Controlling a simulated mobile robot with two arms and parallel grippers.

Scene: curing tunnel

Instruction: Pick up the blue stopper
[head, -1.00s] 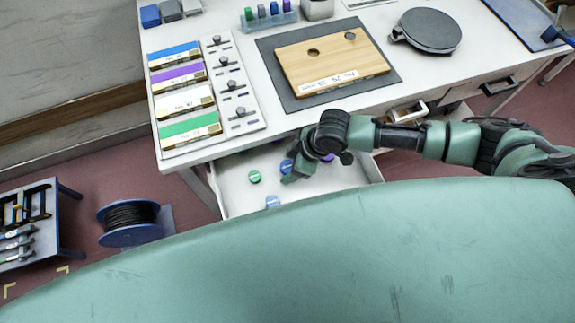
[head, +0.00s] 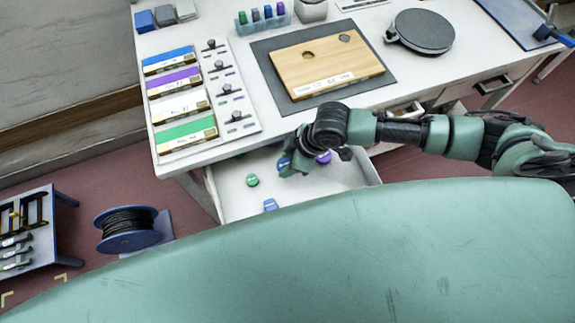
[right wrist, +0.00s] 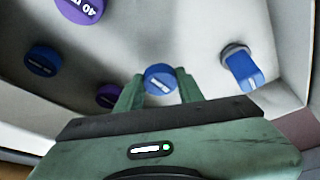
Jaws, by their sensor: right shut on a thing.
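My right gripper (right wrist: 160,92) is shut on a blue stopper (right wrist: 160,78), a round cap with a white label, held between the two green fingertips. In the head view the right gripper (head: 287,170) is over the open drawer, with the held blue stopper (head: 283,162) partly hidden by the fingers. Another blue stopper (right wrist: 242,68) lies on its side to the right in the wrist view; it also shows near the drawer front (head: 270,205). My left gripper is not in view.
The white drawer (head: 232,205) also holds a green stopper (head: 252,181) and purple ones (head: 323,158) (right wrist: 80,8). A darker blue-violet stopper (right wrist: 42,60) lies by the drawer wall. The desk (head: 225,28) above holds a wooden board (head: 325,75) and coloured boxes.

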